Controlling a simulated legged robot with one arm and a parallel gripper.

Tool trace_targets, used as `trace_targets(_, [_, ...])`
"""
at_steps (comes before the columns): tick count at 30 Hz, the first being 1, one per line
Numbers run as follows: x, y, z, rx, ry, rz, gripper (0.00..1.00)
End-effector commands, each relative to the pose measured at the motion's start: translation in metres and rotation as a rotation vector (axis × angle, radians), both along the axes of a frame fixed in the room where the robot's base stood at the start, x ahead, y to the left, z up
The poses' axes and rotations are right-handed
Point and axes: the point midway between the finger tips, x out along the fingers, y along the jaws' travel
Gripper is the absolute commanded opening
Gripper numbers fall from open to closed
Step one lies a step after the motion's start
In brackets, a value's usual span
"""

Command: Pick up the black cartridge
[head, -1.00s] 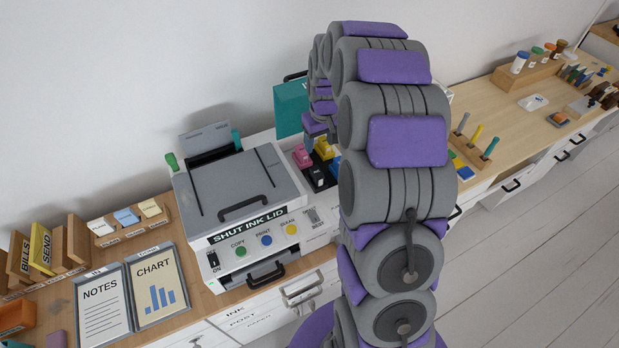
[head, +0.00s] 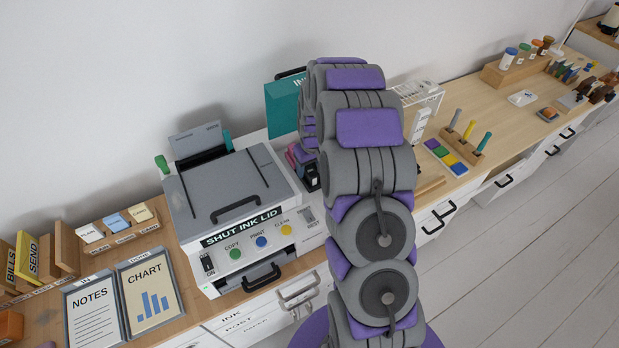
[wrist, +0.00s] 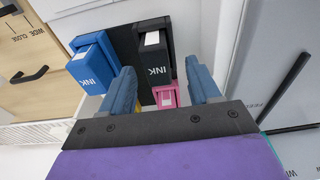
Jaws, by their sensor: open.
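The black cartridge (wrist: 153,62), with a white label and INK lettering, stands in a dark holder in the wrist view. My gripper (wrist: 161,68) is open, with its two blue fingers spread. The black cartridge shows between the fingertips, with no clear contact; I cannot tell how deep the fingers reach. In the head view a small part of the black cartridge (head: 311,176) shows beside my arm, which hides my gripper.
A blue cartridge (wrist: 92,64) stands close left of the black one. A pink cartridge (wrist: 165,97) and a partly hidden yellow one are nearer. The printer (head: 228,190) stands left of the cartridges. A pen holder (head: 463,150) stands to the right.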

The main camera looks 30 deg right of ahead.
Motion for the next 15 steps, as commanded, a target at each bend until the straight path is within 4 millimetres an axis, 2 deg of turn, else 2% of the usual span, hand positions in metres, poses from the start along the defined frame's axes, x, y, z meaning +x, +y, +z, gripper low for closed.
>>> trace_targets(1, [0.001,-0.001,-0.011,0.001,0.002,-0.001,0.62])
trace_targets(6, [0.003,-0.001,-0.029,0.002,0.003,-0.002,0.62])
trace_targets(12, [0.003,-0.001,-0.029,0.001,0.001,-0.002,0.62])
trace_targets(15, [0.003,-0.001,-0.029,0.001,0.001,-0.002,0.54])
